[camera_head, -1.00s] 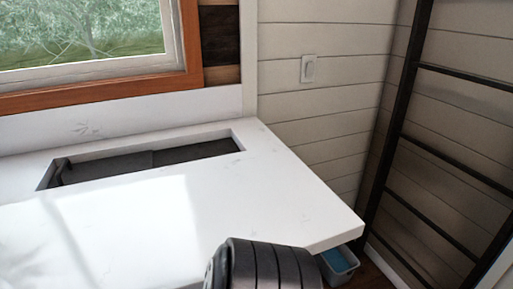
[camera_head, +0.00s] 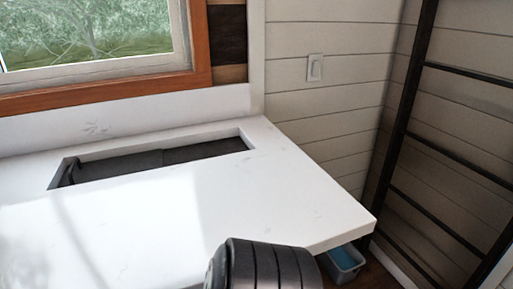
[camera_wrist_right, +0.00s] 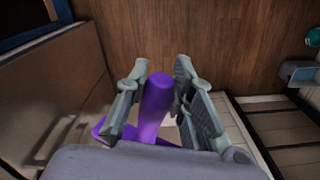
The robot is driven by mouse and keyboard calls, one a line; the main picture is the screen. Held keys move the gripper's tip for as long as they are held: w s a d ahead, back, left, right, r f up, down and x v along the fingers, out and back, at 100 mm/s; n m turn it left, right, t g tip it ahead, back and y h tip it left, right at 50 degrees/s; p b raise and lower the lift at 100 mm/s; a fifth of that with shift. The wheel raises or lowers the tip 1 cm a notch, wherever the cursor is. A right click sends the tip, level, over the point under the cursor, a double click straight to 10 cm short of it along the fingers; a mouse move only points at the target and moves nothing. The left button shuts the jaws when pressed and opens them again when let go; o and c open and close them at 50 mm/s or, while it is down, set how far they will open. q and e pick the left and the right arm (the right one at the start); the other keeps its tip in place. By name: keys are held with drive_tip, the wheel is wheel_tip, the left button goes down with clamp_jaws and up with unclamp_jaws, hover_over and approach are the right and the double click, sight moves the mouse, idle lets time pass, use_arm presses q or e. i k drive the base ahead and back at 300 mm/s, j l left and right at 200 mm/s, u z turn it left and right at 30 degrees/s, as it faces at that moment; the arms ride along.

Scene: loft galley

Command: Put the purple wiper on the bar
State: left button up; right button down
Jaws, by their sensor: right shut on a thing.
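My right gripper (camera_wrist_right: 158,95) is shut on the purple wiper (camera_wrist_right: 150,110), whose rounded handle stands between the two grey fingers in the right wrist view. A flat purple part of the wiper shows lower left, behind the fingers; the rest is hidden by the gripper body. The wiper is not visible in the head view. A white counter (camera_head: 280,195), which may be the bar, fills the lower left of the head view, and its top is bare. My left gripper is in neither current view.
A dark rectangular recess (camera_head: 190,152) is cut into the counter near the window. A bin with blue inside (camera_head: 343,262) stands on the floor beyond the counter's right corner. A dark ladder (camera_head: 405,130) leans at the right. The wrist view shows wooden floor (camera_wrist_right: 210,35).

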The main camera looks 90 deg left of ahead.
sight(252, 218)
drive_tip(key=k+u, duration=0.15)
drive_tip(key=u, duration=0.25)
drive_tip(key=k+u, duration=0.15)
drive_tip(key=u, duration=0.25)
